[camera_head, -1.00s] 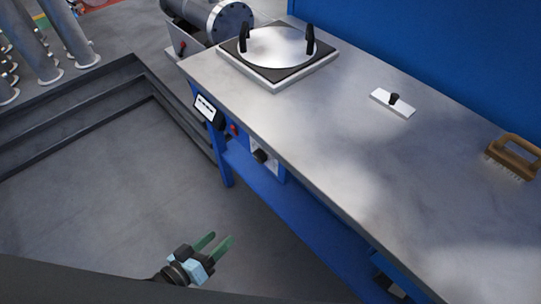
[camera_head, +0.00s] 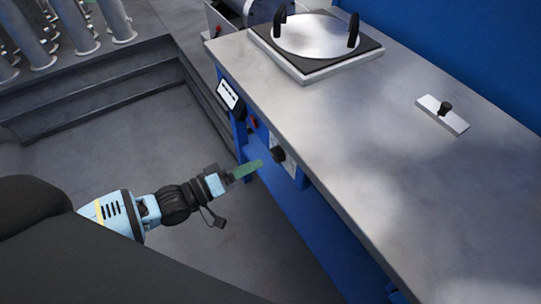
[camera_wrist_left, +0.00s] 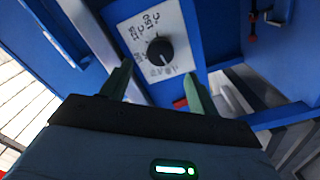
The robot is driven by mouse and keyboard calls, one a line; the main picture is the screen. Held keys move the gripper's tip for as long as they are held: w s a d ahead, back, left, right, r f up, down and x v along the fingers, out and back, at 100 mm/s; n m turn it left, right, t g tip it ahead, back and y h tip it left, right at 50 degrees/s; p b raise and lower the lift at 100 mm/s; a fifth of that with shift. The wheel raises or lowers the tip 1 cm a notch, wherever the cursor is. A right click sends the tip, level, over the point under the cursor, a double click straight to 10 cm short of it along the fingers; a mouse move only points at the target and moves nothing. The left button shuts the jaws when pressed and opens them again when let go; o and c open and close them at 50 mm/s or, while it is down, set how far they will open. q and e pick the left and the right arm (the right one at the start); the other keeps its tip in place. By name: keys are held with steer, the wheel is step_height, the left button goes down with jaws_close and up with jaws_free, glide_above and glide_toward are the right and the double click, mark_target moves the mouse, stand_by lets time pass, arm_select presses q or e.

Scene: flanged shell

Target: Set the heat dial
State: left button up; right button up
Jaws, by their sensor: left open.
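The heat dial is a black round knob (camera_wrist_left: 160,51) on a white plate (camera_wrist_left: 138,27) with temperature markings, seen in the left wrist view. In the head view the black knob (camera_head: 278,154) sits on the bench's blue front, below the metal top. My left gripper (camera_wrist_left: 160,88) is open, with its two green fingers spread below and to either side of the knob, apart from it. In the head view my left gripper (camera_head: 254,168) is just left of the knob, its fingers overlapping each other. My right gripper is not in view.
A display box (camera_head: 230,95) and a red button (camera_head: 254,124) are on the bench front near the dial. The metal benchtop (camera_head: 350,140) carries a round plate with black handles (camera_head: 315,36) and a small white block with a black knob (camera_head: 442,114). Open floor lies left.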

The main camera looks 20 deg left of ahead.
mark_target(273, 155)
arm_select(q)
steer(key=x, duration=0.6)
steer(key=shift+w+d, duration=0.1)
steer(key=c, duration=1)
steer(key=shift+o, duration=0.2)
